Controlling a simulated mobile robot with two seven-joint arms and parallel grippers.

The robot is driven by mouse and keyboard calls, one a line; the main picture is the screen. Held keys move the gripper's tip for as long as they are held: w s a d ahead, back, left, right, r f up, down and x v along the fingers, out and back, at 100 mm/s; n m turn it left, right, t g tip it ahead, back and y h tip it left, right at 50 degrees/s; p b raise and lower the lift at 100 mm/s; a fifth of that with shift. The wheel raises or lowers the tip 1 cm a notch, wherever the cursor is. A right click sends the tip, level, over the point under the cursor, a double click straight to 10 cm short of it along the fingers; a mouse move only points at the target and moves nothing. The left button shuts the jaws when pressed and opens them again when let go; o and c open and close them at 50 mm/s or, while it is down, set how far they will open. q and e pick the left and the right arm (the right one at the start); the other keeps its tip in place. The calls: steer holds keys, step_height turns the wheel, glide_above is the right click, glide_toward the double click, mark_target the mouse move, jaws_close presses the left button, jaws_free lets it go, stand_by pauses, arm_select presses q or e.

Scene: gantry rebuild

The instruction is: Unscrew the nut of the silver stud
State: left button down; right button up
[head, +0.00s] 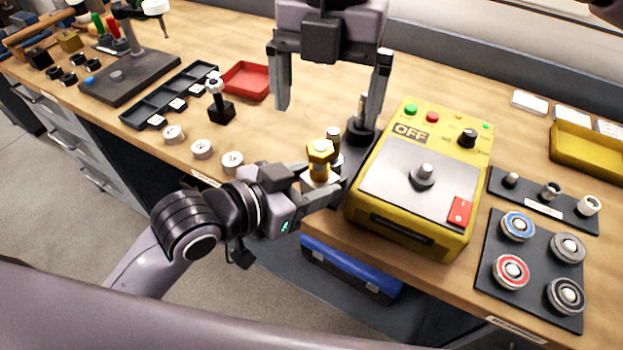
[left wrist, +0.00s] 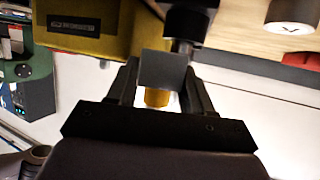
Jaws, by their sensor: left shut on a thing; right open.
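My left gripper (head: 322,184) is at the front edge of the bench, shut on a small grey block. A gold hex-headed piece (head: 320,152) stands upright above its fingers. In the left wrist view the square grey block (left wrist: 163,70) sits between the fingers, with a gold cylinder (left wrist: 157,97) showing beyond it. A short stud with a pale top (head: 334,133) stands just behind the gold piece, its lower part hidden. I cannot tell which one is the silver stud. My right gripper (head: 328,112) is open and empty, pointing down above and behind these pieces, fingers wide apart.
A yellow box marked OFF (head: 392,222) stands close to the right of my left gripper. A dark post on a round base (head: 361,125) is between them. White round pieces (head: 202,149) lie left. A red tray (head: 246,80) and black tray (head: 160,112) lie farther back.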

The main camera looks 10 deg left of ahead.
mark_target(321, 146)
steer(key=shift+w+a+t, duration=0.25)
steer(key=shift+t, duration=0.15)
steer(key=shift+f, duration=4.35)
steer(key=c, duration=1.7)
steer(key=n, duration=1.1)
steer(key=shift+n, duration=0.3)
steer(key=n, duration=1.2)
steer(key=shift+r, duration=0.1)
